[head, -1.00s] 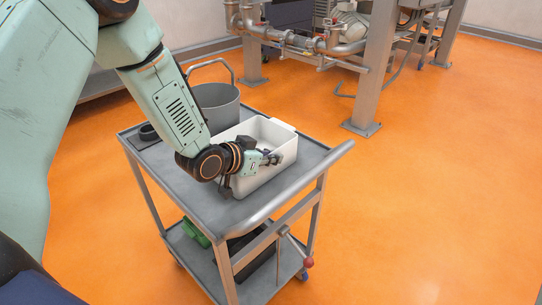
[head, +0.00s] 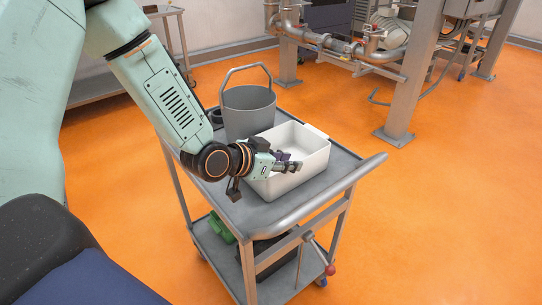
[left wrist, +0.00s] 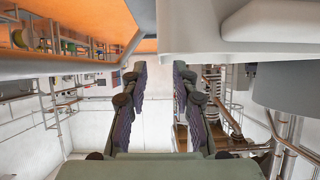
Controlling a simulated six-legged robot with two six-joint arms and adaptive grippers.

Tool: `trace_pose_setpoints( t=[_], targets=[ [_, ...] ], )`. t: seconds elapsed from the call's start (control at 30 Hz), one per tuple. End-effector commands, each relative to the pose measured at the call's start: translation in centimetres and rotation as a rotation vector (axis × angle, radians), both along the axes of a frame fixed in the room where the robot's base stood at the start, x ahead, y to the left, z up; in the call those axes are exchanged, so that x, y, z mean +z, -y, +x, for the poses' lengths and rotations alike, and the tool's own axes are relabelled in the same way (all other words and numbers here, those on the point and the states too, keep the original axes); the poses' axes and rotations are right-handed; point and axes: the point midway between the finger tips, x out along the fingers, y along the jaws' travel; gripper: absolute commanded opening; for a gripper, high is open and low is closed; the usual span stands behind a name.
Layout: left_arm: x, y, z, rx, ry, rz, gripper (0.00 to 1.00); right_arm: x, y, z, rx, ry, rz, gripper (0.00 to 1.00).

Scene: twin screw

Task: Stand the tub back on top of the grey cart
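The white tub (head: 312,160) stands upright on the top shelf of the grey cart (head: 262,215), with its open side up. My left gripper (head: 288,160) is at the tub's left side, and its fingers overlap the tub's near-left rim in the head view. In the left wrist view the two fingers (left wrist: 160,85) are apart with an empty gap between them. The tub's white wall (left wrist: 178,25) shows just past the fingertips. Whether a finger touches the tub I cannot tell. My right gripper is not in view.
A grey bucket (head: 249,112) with a raised handle stands behind the tub on the cart. The lower shelf holds a green item (head: 221,228) and a dark box (head: 270,255). Steel pipework (head: 340,48) stands behind; the orange floor (head: 440,220) at right is clear.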

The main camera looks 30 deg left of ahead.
Motion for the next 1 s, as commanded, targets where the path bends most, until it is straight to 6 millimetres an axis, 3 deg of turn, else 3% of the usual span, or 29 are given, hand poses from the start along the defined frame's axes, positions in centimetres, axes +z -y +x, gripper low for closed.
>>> trace_pose_setpoints(
  t=[0.5,1.0],
  targets=[
    [2.5,-1.7,-4.0,0.004,-0.003,-0.002,0.28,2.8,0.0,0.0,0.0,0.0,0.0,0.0],
    [2.7,-1.9,-4.6,0.0,-0.001,0.001,0.28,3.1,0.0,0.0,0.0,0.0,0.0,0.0]
  ],
)
